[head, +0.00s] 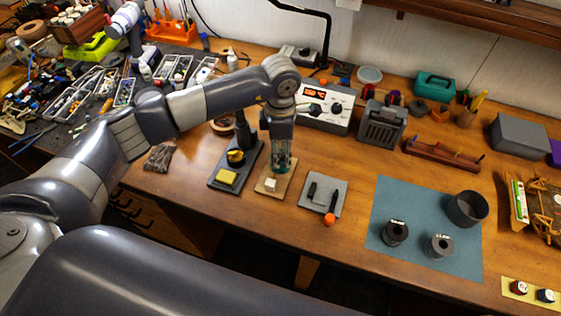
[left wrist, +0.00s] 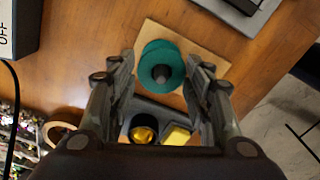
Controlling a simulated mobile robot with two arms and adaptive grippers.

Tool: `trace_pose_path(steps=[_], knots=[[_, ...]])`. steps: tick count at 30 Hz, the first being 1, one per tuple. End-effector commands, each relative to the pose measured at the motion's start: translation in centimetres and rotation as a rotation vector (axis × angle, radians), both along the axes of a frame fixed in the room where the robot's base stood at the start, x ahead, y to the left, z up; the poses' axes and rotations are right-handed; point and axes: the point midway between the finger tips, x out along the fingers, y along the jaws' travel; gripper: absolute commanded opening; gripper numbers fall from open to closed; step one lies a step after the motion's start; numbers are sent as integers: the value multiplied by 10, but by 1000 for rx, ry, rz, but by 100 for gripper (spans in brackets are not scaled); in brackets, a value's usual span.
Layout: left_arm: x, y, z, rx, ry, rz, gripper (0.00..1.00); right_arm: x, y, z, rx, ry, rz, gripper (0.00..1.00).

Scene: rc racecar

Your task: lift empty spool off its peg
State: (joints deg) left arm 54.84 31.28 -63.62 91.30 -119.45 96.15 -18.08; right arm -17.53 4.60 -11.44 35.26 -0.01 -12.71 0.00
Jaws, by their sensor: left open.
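A teal spool (left wrist: 160,66) sits around a dark peg (left wrist: 162,73) on a light wooden base (left wrist: 152,31) in the left wrist view. In the head view the wooden base (head: 268,189) stands near the bench's front edge, with the spool mostly hidden by my gripper. My left gripper (left wrist: 165,75) is open, pointing down over the spool, one finger on each side of it. I cannot tell whether the fingers touch the spool. My right gripper is not in view.
A dark tray with a yellow sponge (head: 227,177) stands just left of the base. A grey plate (head: 322,195) with dark tools lies to its right.

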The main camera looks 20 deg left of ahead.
Motion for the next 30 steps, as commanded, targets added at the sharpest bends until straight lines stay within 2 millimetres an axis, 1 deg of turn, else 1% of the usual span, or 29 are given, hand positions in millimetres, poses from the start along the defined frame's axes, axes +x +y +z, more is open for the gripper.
trace_pose_path(steps=[1,3,4,7,12,13,14,15,17,20,23,28,30], knots=[[-2,0,-13,0,2,0,46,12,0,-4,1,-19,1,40],[-1,0,-25,1,1,2,46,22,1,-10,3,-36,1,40],[-1,0,-28,0,1,2,46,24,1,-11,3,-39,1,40],[-1,0,-31,0,-1,1,46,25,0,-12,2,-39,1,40],[0,0,-30,1,-2,1,46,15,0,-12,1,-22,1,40],[-1,0,-30,0,-1,1,41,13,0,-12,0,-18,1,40],[-1,0,-30,0,-1,1,34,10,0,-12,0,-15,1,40],[-1,0,-30,0,-1,1,25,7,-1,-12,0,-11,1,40],[-1,0,-30,0,-1,1,12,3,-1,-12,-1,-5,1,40],[-1,0,-30,0,-1,1,12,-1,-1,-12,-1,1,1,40],[-1,0,-30,0,-1,1,12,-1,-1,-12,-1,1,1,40],[0,0,-28,0,-2,1,12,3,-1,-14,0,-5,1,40],[1,0,-23,0,-4,0,12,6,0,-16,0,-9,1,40]])
